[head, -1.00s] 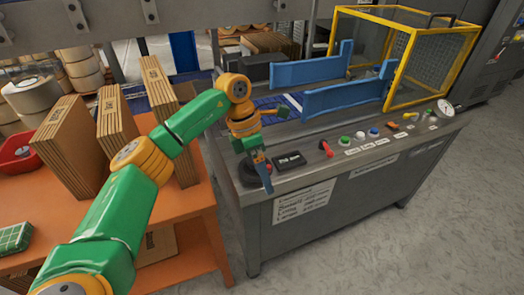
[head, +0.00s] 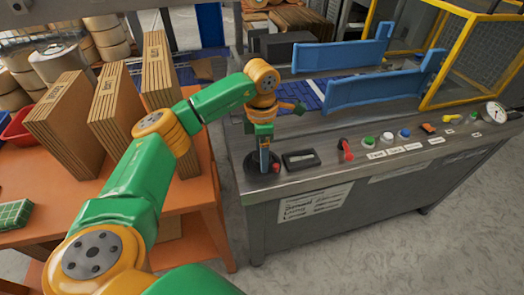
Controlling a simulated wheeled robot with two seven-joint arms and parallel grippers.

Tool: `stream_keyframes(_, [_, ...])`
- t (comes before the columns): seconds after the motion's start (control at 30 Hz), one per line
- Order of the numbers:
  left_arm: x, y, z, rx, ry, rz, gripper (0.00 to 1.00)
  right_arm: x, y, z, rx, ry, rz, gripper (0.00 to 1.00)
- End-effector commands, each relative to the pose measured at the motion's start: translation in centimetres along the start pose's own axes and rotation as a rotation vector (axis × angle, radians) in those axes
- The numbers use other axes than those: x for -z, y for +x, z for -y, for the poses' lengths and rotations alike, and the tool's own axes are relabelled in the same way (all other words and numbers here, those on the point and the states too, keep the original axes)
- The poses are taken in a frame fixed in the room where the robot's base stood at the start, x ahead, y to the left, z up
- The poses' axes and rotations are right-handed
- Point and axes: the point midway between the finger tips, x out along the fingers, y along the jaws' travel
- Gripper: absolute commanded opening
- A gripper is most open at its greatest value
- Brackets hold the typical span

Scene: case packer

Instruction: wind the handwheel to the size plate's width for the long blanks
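The black handwheel (head: 251,166) lies on the left end of the machine's grey top, with a small red part (head: 276,168) at its right edge. My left gripper (head: 264,168) points down over the wheel and hides part of it; its fingers look close together, but whether they grip a handle is hidden. A dark display (head: 300,160) sits right of the wheel, its reading too small to tell. The white size plate (head: 313,204) on the front panel has lines for sizes, including Long; its figures are unreadable. Two blue guide rails (head: 342,57) (head: 385,83) stand over the blue conveyor. My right gripper is not in view.
A red lever (head: 346,148) and several coloured buttons (head: 368,142) line the machine's top, with a round gauge (head: 495,112) at the far right. A yellow guard frame (head: 440,75) stands behind. Cardboard blanks (head: 70,125) stand on the orange table (head: 85,215) at left.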

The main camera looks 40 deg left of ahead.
Motion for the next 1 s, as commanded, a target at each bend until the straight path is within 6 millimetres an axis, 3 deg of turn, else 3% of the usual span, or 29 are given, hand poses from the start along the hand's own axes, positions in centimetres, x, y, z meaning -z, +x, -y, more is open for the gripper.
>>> stream_keyframes(0.03, [0.0,0.0,0.0,0.0,0.0,0.0,0.62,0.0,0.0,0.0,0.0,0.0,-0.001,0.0])
stream_keyframes(0.2, [0.0,0.0,0.0,0.001,0.0,0.0,0.16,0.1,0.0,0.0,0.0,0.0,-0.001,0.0])
stream_keyframes(0.27, [0.0,0.0,0.0,0.001,0.0,0.0,0.04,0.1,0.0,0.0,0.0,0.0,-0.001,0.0])
stream_keyframes(0.67, [-0.1,-0.2,0.0,0.002,-0.103,0.001,0.03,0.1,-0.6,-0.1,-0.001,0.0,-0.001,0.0])
stream_keyframes(1.0, [-0.1,-0.2,0.0,0.003,-0.399,0.001,0.03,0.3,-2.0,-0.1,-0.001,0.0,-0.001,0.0])
